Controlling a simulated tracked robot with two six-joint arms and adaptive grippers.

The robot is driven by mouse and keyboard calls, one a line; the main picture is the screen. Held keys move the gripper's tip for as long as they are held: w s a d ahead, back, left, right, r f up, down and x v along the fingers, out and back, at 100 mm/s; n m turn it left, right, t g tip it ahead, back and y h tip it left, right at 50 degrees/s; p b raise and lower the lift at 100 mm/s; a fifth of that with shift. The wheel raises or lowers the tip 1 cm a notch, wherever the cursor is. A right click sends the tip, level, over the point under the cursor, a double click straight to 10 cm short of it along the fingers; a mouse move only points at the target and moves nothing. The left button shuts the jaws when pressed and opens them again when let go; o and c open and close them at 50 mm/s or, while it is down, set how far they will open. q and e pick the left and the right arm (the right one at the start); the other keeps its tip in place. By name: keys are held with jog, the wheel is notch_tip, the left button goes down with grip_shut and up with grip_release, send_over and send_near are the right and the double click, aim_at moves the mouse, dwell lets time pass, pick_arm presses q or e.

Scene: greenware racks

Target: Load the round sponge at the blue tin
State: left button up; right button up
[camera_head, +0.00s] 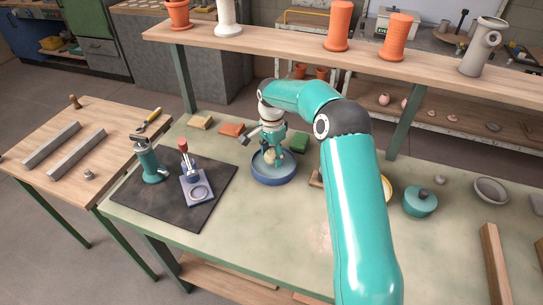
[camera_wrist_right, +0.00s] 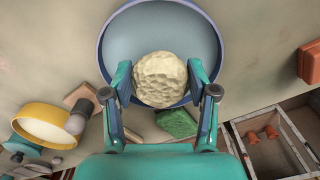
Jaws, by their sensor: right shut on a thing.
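The round sponge (camera_wrist_right: 160,80), pale cream and pitted, is between the fingers of my right gripper (camera_wrist_right: 160,88), which is shut on it. The blue tin (camera_wrist_right: 130,38), a shallow round dish, lies behind the sponge in the right wrist view. In the head view the tin (camera_head: 273,179) stands on the green-grey table, with my right gripper (camera_head: 271,153) pointing down over it. The sponge (camera_head: 269,158) shows low between the fingers, over the tin's inside. I cannot tell whether it touches the bottom. My left gripper is not in view.
A black mat (camera_head: 142,201) with a teal tool (camera_head: 148,163) lies left. A teal lidded pot (camera_head: 420,204) stands right. A shelf (camera_head: 290,52) runs behind.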

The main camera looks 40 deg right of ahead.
aim_at(272, 154)
jog(key=shift+r+p, duration=1.65)
jog(key=shift+r, duration=1.05)
